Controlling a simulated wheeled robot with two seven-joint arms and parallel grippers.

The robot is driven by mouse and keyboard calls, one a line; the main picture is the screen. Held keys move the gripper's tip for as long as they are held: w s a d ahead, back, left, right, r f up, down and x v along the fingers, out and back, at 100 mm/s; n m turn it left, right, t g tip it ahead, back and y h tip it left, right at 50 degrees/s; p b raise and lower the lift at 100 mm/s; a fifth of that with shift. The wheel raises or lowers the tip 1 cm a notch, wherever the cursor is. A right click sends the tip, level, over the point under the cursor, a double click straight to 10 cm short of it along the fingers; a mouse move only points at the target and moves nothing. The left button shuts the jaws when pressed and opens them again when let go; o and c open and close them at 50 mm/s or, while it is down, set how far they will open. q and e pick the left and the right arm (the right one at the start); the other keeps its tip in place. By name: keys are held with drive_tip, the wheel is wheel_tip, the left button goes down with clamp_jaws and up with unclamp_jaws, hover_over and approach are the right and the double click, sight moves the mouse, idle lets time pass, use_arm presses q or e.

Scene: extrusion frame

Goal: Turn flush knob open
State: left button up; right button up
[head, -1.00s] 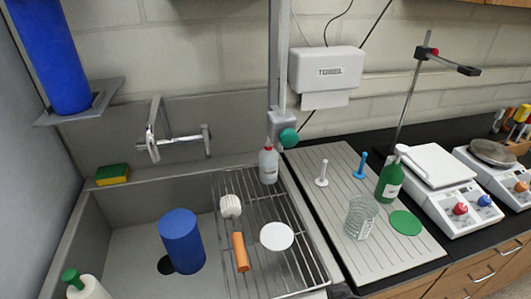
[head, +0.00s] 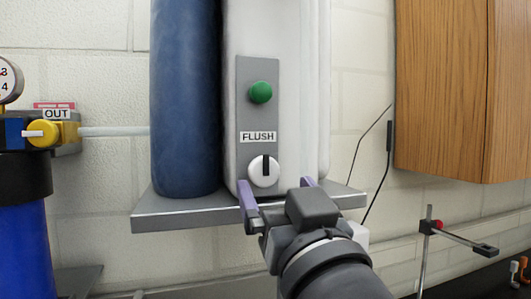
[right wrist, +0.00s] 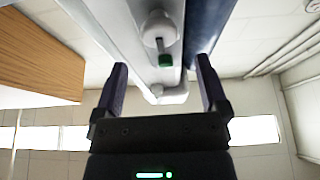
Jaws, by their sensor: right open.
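The flush knob (head: 264,172) is a round white dial on a grey panel (head: 258,118), under a FLUSH label (head: 258,137). Its black pointer stands upright. A green button (head: 261,93) sits above the label. My right gripper (head: 278,188) is open and empty, its purple fingers just below and in front of the knob. In the right wrist view, the knob (right wrist: 158,29) appears beyond the open fingers (right wrist: 161,62), roughly centred between them and apart from them. My left gripper is not in view.
A tall blue cylinder (head: 186,100) stands left of the panel, on a grey shelf (head: 175,212) that runs beneath the unit. A yellow OUT fitting (head: 67,133) and gauge are at far left. A wooden cabinet (head: 455,90) hangs at right.

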sight(266, 171)
drive_tip(key=p+x, duration=0.1)
drive_tip(key=x, duration=0.4)
drive_tip(key=shift+f, duration=0.15)
drive_tip(key=shift+w, duration=0.1)
drive_tip(key=shift+c, duration=0.2)
clamp_jaws()
